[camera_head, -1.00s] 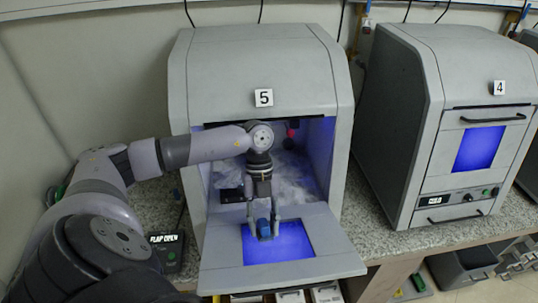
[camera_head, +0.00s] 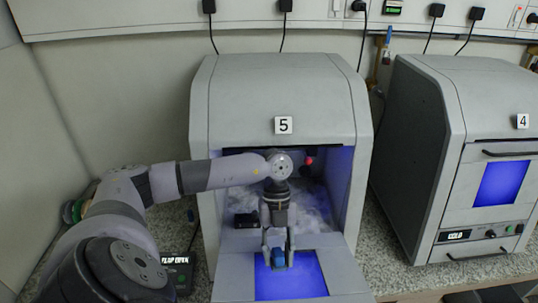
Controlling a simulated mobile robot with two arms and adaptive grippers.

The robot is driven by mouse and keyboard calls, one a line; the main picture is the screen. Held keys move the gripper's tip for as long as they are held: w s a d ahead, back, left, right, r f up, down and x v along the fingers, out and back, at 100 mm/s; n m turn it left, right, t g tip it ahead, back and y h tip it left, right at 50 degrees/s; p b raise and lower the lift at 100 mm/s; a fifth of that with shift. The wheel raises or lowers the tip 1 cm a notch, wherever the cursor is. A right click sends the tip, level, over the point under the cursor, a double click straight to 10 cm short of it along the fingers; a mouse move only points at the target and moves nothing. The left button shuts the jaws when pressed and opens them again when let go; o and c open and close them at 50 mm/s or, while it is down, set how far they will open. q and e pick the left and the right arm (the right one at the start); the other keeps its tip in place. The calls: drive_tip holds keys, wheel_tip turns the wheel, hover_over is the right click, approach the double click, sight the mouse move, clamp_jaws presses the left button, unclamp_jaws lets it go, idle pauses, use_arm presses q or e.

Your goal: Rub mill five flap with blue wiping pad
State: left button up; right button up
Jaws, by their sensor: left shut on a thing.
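Mill five (camera_head: 250,95) stands in the middle with the number 5 on its front. Its flap (camera_head: 236,268) is folded down and open, with a glowing blue window (camera_head: 307,279) in it. My left gripper (camera_head: 278,255) points down over the flap and is shut on the blue wiping pad (camera_head: 278,261). The pad is at the upper part of the window; I cannot tell whether it touches the surface. My right gripper is not in view.
Mill four (camera_head: 440,110) stands to the right with its flap shut. The mill five chamber holds whitish dust (camera_head: 312,205) and a red knob (camera_head: 309,161). A small display box (camera_head: 177,272) reading "FLAP OPEN" sits left of the mill.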

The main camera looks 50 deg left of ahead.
sight(310, 266)
use_arm(q)
drive_tip(key=shift+w+d+f+b, duration=0.15)
drive_tip(key=shift+w+d+b, duration=0.05)
drive_tip(key=shift+w+d, duration=1.25)
drive_tip(key=shift+w+d+f+b, duration=0.15)
drive_tip(key=shift+w+d, duration=1.15)
drive_tip(key=shift+w, duration=0.2)
drive_tip(key=shift+r, duration=0.15)
drive_tip(key=shift+p+v, duration=1.65)
drive_tip(key=shift+v, duration=1.3)
drive_tip(key=p+v, duration=0.1)
drive_tip(key=v, duration=0.2)
drive_tip(key=shift+p, duration=0.4)
drive_tip(key=shift+a, duration=0.1)
